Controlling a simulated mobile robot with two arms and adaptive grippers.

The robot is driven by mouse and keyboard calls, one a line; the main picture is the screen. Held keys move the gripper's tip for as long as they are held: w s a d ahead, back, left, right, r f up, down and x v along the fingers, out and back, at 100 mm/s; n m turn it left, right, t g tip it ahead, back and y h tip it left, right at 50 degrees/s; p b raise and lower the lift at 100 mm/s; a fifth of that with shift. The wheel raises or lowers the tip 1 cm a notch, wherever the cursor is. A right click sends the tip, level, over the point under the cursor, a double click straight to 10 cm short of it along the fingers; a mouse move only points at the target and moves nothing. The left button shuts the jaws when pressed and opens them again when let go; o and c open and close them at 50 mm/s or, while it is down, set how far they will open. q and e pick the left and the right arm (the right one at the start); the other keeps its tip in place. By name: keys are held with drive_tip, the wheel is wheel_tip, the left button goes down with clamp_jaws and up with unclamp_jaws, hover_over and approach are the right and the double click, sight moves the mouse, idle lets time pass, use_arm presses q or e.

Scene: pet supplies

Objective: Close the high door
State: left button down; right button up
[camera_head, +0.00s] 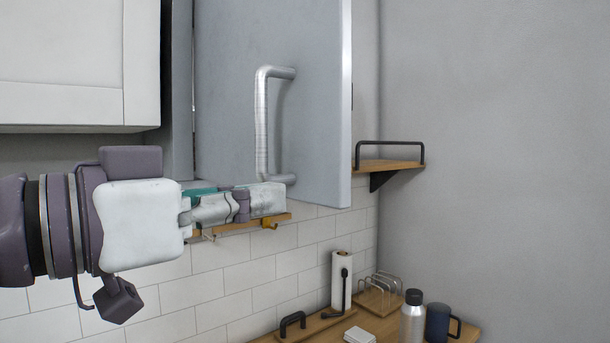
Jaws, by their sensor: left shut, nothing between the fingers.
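The high door (314,98) is a grey-blue cabinet door high on the wall, standing open, with its free edge toward the right. A vertical silver bar handle (262,122) is fixed on its face. My left gripper (282,199) comes in from the left, pointing right, at the lower end of the handle near the door's bottom edge. Its fingers are shut with nothing between them. I cannot tell whether they touch the door or handle. The inside of the cabinet is mostly hidden. My right gripper is not in view.
A white wall cabinet (62,62) hangs at upper left. A wooden corner shelf with a black rail (390,163) is right of the door. Below, a wooden counter holds a paper roll (341,279), steel bottle (412,318) and dark mug (438,323). A hook rail (240,226) is behind the gripper.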

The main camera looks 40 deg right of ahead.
sight(324, 191)
use_arm(q)
drive_tip(key=d, duration=0.1)
drive_tip(key=d+p, duration=0.1)
drive_tip(key=d, duration=0.3)
drive_tip(key=shift+w+p, duration=0.3)
drive_tip(key=shift+w, duration=0.05)
drive_tip(key=shift+d, duration=0.3)
